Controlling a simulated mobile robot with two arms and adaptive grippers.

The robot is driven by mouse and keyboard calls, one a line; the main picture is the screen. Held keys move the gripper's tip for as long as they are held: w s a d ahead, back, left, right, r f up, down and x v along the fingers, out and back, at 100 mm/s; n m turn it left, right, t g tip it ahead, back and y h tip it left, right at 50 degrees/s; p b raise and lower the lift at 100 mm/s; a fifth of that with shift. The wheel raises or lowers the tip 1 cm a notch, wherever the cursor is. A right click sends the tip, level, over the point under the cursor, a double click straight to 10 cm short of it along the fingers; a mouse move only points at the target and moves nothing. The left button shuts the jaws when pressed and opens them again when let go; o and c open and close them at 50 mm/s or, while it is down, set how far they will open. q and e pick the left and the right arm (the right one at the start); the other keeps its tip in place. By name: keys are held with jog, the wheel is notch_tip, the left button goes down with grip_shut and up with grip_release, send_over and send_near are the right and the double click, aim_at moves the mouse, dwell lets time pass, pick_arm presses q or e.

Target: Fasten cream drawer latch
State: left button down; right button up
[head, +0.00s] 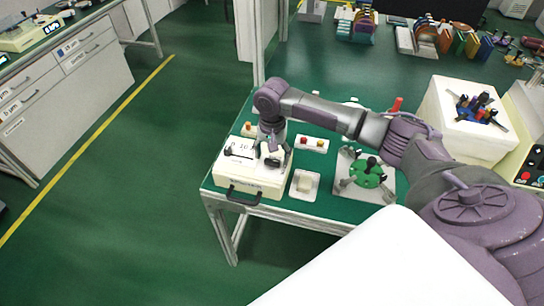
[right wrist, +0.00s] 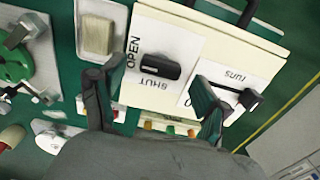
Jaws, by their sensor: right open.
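The cream drawer unit (head: 262,184) stands at the table's near left corner, its black pull handle (head: 243,196) on the front. In the right wrist view, a black latch knob (right wrist: 160,67) sits on a white plate marked OPEN at its left and SHUT below. The knob lies crosswise, one end toward the word OPEN. My right gripper (head: 272,158) is above the unit's top and hides part of it. In the right wrist view my right gripper (right wrist: 155,108) is open, fingers wide apart, with the knob ahead between them; I see no contact. My left gripper is not in view.
A second black lever (right wrist: 238,97) sits on another white plate beside the latch. A pale rocker block (head: 305,184) and a plate with a green knob (head: 367,174) stand to the right. A white box (head: 468,118) with a handwheel stands farther right.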

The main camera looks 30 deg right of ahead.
jog(key=shift+f, duration=0.8)
